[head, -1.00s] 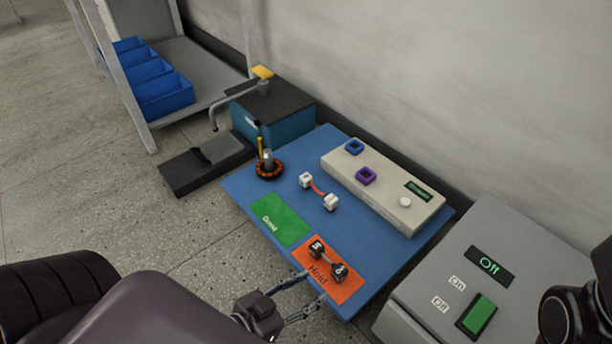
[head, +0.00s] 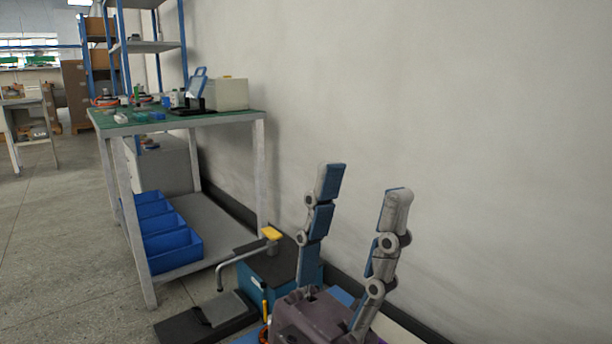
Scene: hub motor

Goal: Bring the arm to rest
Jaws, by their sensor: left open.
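My left gripper (head: 353,180) is raised in front of the wall at the lower right of the head view. Its two fingers point up and stand wide apart, with nothing between them. The gripper's body hides most of the blue work mat behind it. The black and white parts on that mat are not visible in this view. My right gripper is not in view.
A green-topped workbench (head: 135,131) stands at the left, with small items on top and blue bins (head: 170,250) on its lower shelf. A teal box (head: 262,285) with a crank and yellow knob (head: 271,233) stands near the gripper.

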